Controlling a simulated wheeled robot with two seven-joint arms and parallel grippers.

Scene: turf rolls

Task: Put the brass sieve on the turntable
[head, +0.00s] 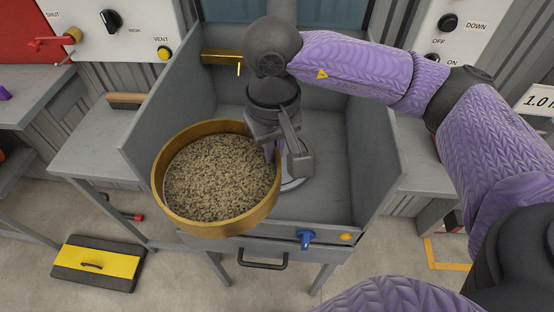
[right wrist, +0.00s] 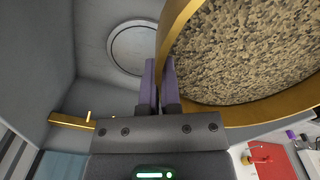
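The brass sieve (head: 270,200) is a wide round pan with a brass rim, full of grey-brown granules. My right gripper (head: 271,152) is shut on its rim at the right side. In the right wrist view the rim (right wrist: 165,40) passes between the two purple fingers (right wrist: 160,85). The sieve looks raised, over the front left of a grey open booth, and overlaps its left wall and front edge in the head view. The turntable (head: 293,183) is a pale disc on the booth floor, mostly hidden by my gripper; it also shows in the right wrist view (right wrist: 128,48). My left gripper is not in view.
Grey booth walls (head: 372,150) stand left, right and behind. A brass fixture (head: 222,57) is on the back wall. A blue knob (head: 306,238), an orange button (head: 346,237) and a handle (head: 264,265) are on the front. A yellow-and-black case (head: 97,264) lies on the floor.

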